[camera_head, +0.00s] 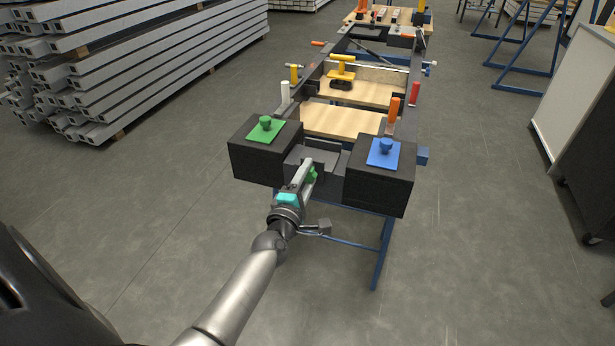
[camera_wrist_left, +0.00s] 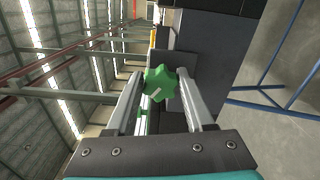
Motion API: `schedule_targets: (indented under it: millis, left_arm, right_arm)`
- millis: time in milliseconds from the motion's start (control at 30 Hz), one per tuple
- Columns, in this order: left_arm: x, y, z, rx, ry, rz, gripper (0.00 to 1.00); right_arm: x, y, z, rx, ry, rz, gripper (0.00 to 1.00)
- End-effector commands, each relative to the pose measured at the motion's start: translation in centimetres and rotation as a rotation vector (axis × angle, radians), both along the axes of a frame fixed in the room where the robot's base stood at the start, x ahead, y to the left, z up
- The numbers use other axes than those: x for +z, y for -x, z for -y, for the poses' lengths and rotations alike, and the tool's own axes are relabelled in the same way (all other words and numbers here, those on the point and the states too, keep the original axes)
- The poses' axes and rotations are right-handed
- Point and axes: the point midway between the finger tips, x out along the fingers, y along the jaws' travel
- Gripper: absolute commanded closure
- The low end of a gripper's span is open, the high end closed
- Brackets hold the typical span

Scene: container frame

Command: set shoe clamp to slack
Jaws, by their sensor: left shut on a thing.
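A green star-shaped knob (camera_head: 312,175) sits at the near end of the frame, low between two black blocks. It is probably the handle of the shoe clamp, but most of the clamp is hidden. My left gripper (camera_head: 308,170) reaches up to it from below. In the left wrist view, the green knob (camera_wrist_left: 161,83) sits between the two fingers of my left gripper (camera_wrist_left: 160,80), which are shut on it. A white mark shows on the knob's face. My right gripper is not in view.
The left black block (camera_head: 262,160) carries a green plate with a knob, the right one (camera_head: 378,185) a blue plate with a knob. Wooden boards (camera_head: 342,121) and a yellow-handled clamp (camera_head: 341,72) lie behind. Stacked metal beams (camera_head: 150,60) stand left; open floor surrounds the frame's near end.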

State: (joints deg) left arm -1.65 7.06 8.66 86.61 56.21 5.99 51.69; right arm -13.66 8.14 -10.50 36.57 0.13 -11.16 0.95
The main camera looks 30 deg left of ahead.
Motion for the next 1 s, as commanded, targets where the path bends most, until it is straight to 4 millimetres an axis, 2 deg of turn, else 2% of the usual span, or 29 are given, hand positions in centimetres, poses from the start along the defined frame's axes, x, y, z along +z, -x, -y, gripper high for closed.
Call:
schedule_targets:
  millis: [233,500,1000]
  left_arm:
    - [0.0,0.0,0.0,-0.001,0.218,0.052,1.0]
    - [0.0,0.0,0.0,0.0,0.399,0.095,1.0]
    - [0.1,0.0,0.0,-0.001,0.519,0.124,1.0]
  right_arm:
    - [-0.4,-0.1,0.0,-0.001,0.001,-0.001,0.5]
    - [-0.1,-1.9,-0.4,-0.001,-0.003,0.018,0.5]
    - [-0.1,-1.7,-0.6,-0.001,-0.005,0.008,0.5]
